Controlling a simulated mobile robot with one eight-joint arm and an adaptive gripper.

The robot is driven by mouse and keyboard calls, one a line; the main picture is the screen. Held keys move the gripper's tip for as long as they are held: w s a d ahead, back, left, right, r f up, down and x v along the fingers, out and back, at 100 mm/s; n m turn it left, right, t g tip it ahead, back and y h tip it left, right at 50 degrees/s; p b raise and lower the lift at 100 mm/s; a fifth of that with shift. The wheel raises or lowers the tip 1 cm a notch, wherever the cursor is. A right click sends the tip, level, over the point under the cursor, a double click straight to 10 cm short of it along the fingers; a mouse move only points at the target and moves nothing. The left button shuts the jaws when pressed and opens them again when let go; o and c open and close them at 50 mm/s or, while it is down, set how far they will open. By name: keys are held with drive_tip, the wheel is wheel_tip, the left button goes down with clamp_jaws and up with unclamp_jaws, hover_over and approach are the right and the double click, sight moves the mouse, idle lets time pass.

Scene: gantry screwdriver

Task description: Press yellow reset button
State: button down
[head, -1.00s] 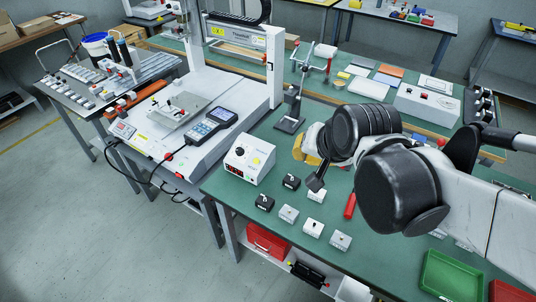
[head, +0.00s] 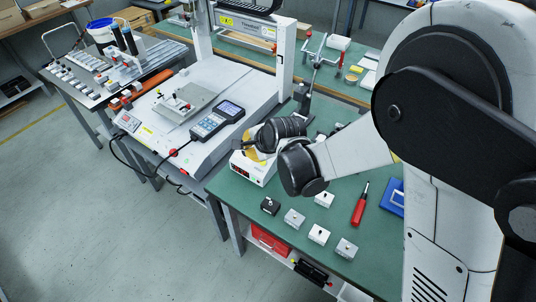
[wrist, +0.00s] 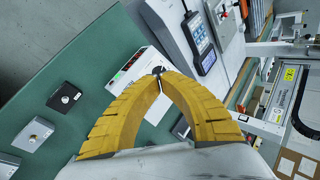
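The white control box (head: 252,172) with a red display stands on the green bench, at the edge next to the white gantry machine. The yellow button does not show now in either view. In the wrist view, my gripper's two yellow fingers (wrist: 160,79) curve together and their tips meet, with nothing seen held between them. The box (wrist: 133,70) lies just beyond the fingertips, with a dark round part at the tips. I cannot tell whether the fingers touch the box.
The gantry machine (head: 215,90) and its handheld pendant (head: 214,120) stand close beside the box. A black switch block (head: 270,206), several white switch blocks (head: 294,219) and a red screwdriver (head: 360,203) lie on the green bench (head: 270,240). A black stand rises behind the gripper.

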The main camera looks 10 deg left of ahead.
sight(259, 164)
idle(0.3)
drive_tip(key=shift+w+d+f+b, duration=0.25)
drive_tip(key=shift+w+f+b, duration=0.3)
drive_tip(key=shift+f+b, duration=0.6)
drive_tip(key=shift+w+d+f+b, duration=0.2)
drive_tip(key=shift+w+f+b, duration=0.5)
drive_tip(key=shift+f, duration=0.8)
drive_tip(key=shift+w+d+f+b, duration=0.25)
drive_tip(key=shift+w+f+b, duration=0.15)
drive_tip(key=shift+f+b, duration=0.8)
drive_tip(key=shift+f, duration=0.3)
drive_tip(key=shift+w+f+b, duration=0.2)
drive_tip(key=shift+f+b, duration=0.05)
drive_tip(key=shift+b, duration=0.05)
drive_tip(key=shift+w+d+f+b, duration=0.15)
drive_tip(key=shift+f+b, duration=0.2)
drive_tip(key=shift+s+r+p, duration=0.3)
drive_tip(key=shift+r+p, duration=0.15)
drive_tip(key=shift+r, duration=0.3)
drive_tip(key=shift+s+a+r+p, duration=0.2)
drive_tip(key=shift+s+r+p, duration=0.25)
drive_tip(key=shift+r, duration=0.3)
drive_tip(key=shift+s+a+r+p, duration=0.2)
drive_tip(key=shift+r+p, duration=0.3)
drive_tip(key=shift+r, duration=0.3)
drive_tip(key=shift+s+a+r+p, duration=0.15)
drive_tip(key=shift+s+r+p, duration=0.3)
drive_tip(key=shift+r, duration=0.3)
